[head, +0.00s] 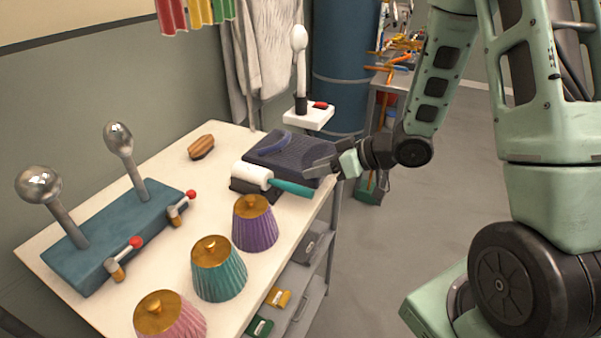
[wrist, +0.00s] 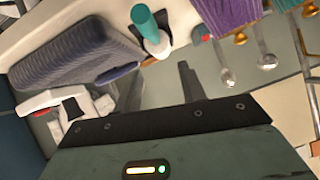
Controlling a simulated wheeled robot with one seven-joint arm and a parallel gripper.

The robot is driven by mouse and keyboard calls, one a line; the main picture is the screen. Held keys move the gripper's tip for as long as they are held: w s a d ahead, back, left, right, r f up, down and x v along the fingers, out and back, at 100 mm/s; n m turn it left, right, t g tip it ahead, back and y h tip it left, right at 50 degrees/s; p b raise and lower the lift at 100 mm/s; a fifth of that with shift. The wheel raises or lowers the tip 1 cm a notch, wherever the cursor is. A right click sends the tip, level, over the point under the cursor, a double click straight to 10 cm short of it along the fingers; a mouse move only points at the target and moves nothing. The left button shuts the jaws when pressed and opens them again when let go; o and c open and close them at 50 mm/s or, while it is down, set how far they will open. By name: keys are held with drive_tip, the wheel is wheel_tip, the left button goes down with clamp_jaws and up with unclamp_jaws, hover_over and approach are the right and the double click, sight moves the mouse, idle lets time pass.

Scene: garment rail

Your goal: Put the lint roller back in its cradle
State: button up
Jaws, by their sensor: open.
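The lint roller has a white roll (head: 257,174) and a teal handle (head: 293,188). It lies at the right part of the white table top, with its handle pointing right toward the table edge. A dark cradle (head: 242,187) shows under and beside the roll; I cannot tell whether the roll is fully seated in it.
A dark blue-grey pad (head: 284,152) lies just behind the roller. A purple pleated shade (head: 255,226) and a teal one (head: 218,272) stand in front. A teal block with metal posts (head: 125,228) is at left.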

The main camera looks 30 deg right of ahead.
drive_tip(key=s+a+r+g+h, duration=0.35)
drive_tip(key=a+h, duration=0.25)
drive_tip(key=a, duration=0.3)
drive_tip(key=s+a+r+g, duration=0.1)
drive_tip(key=s+a, duration=0.1)
drive_tip(key=s, duration=0.5)
drive_tip(key=s+a+r+n+g+h, duration=0.1)
drive_tip(key=s+a+g, duration=0.1)
drive_tip(key=s, duration=0.5)
drive_tip(key=s+a+r+g, duration=0.2)
drive_tip(key=s+a, duration=0.1)
drive_tip(key=s, duration=0.4)
drive_tip(key=shift+a+n+h, duration=0.3)
drive_tip(key=shift+a, duration=0.05)
drive_tip(key=shift+d, duration=0.15)
